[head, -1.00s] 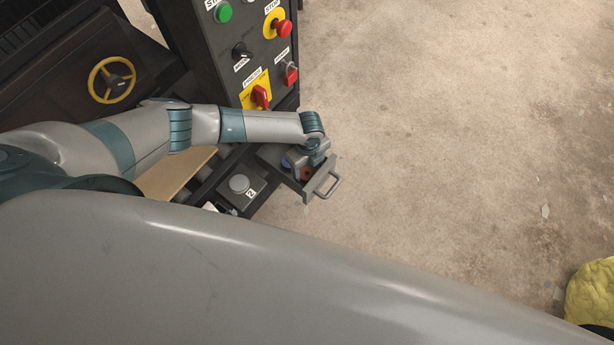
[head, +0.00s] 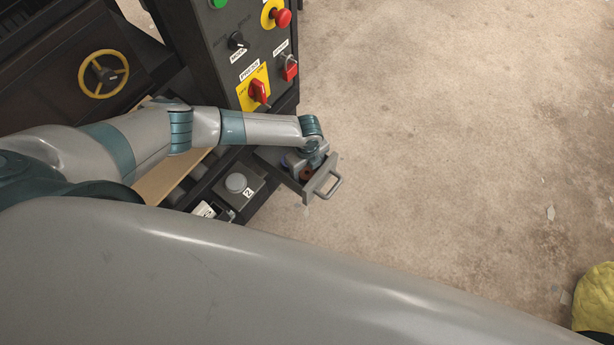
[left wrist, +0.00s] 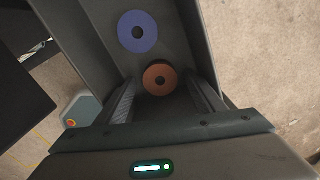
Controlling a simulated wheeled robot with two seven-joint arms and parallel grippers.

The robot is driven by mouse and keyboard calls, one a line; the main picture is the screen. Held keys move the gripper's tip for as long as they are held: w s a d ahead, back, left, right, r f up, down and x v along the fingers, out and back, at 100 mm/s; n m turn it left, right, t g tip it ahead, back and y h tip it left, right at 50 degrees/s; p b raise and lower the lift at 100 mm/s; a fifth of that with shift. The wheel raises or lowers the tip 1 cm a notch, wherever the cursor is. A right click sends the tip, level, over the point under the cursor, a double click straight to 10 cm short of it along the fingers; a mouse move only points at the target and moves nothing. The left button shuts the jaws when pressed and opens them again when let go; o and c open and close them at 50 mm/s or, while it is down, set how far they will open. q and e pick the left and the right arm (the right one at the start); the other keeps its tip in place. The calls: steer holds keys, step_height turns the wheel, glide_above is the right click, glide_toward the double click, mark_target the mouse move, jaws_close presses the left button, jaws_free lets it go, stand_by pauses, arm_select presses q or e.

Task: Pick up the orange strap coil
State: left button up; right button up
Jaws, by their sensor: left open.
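The orange strap coil (left wrist: 160,78), a brown-orange ring with a dark centre hole, lies in an open drawer (left wrist: 82,18). In the left wrist view it sits between the fingers of my left gripper (left wrist: 165,95), which are open and apart from it at both sides. In the head view the left gripper (head: 306,168) reaches down into the pulled-out drawer, and only a small part of the coil (head: 306,174) shows beside it. My right gripper is in neither view.
A blue coil (left wrist: 138,32) lies in the same drawer, farther from the fingers. The drawer front has a grey handle (head: 330,186). A control panel (head: 215,60) with knobs and buttons stands behind the arm. Open floor lies to the right.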

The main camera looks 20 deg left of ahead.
mark_target(307, 173)
arm_select(q)
steer(key=shift+f, duration=0.35)
steer(key=shift+c, duration=0.7)
steer(key=c, duration=1.1)
steer(key=shift+r, duration=0.2)
step_height(307, 173, up, 18)
steer(key=p, duration=1.5)
steer(key=shift+f+p, duration=0.15)
steer(key=shift+p, duration=0.15)
